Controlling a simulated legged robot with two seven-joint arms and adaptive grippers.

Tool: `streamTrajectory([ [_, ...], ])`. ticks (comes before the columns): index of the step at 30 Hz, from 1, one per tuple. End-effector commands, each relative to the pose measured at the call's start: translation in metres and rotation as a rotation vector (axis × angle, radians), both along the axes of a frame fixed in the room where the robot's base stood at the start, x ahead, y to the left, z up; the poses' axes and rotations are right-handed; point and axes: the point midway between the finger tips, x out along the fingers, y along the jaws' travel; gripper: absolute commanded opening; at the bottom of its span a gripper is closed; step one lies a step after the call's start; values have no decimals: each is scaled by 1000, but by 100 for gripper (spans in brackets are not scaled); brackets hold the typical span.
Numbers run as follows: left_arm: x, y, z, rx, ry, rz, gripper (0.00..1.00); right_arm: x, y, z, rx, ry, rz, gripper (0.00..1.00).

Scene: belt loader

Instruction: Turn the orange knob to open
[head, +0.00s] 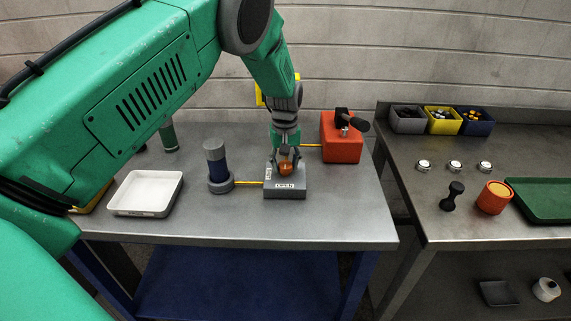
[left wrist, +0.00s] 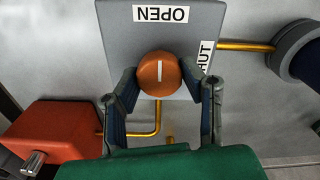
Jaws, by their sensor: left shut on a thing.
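The orange knob (head: 285,168) sits on a grey box (head: 285,192) on the left table. The box has an OPEN label on its front edge and a SHUT label on its left side in the head view. My left gripper (head: 286,156) comes down from above and is shut on the knob. In the left wrist view the knob (left wrist: 158,74) is between the two fingers, and its white line runs along the direction toward the OPEN label (left wrist: 160,14). The SHUT label (left wrist: 205,58) is partly hidden by a finger. My right gripper is out of view.
Yellow pipes link the box to a blue-grey cylinder (head: 217,167) on the left and a red block (head: 342,138) with a black handle on the right. A white tray (head: 146,193) lies at the left. A second table (head: 450,222) holds bins and loose parts.

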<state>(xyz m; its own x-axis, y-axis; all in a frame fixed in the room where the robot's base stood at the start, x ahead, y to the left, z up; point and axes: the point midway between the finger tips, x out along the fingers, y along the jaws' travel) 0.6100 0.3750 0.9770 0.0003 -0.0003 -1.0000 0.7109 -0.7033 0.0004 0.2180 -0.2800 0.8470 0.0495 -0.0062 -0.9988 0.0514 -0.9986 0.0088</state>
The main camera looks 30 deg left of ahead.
Motion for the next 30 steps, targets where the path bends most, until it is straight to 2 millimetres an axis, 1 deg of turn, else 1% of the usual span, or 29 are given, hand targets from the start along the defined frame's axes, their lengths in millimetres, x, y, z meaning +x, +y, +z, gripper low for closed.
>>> streamTrajectory([
  [1, -6, -3, -6, -6, 18, 0, 7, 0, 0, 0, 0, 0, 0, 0],
  [2, -6, -3, -6, -6, 18, 0, 7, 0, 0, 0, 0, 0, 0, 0],
  [3, -6, -3, -6, -6, 18, 0, 50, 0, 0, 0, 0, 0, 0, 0],
  [4, -6, -3, -6, -6, 17, 0, 56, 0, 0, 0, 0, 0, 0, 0],
  [13, -2, -1, -1, -2, 5, -1, 56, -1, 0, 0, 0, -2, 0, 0],
  [17, -1, -1, 10, -2, 4, -1, 56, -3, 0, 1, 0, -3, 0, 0],
  [20, 0, -1, 28, -2, 1, -1, 56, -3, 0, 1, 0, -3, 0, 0],
  [27, 0, -1, 79, -3, 4, -2, 56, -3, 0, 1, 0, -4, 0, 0],
  [30, 0, -1, 95, -4, 6, -1, 56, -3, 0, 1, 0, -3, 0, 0],
])
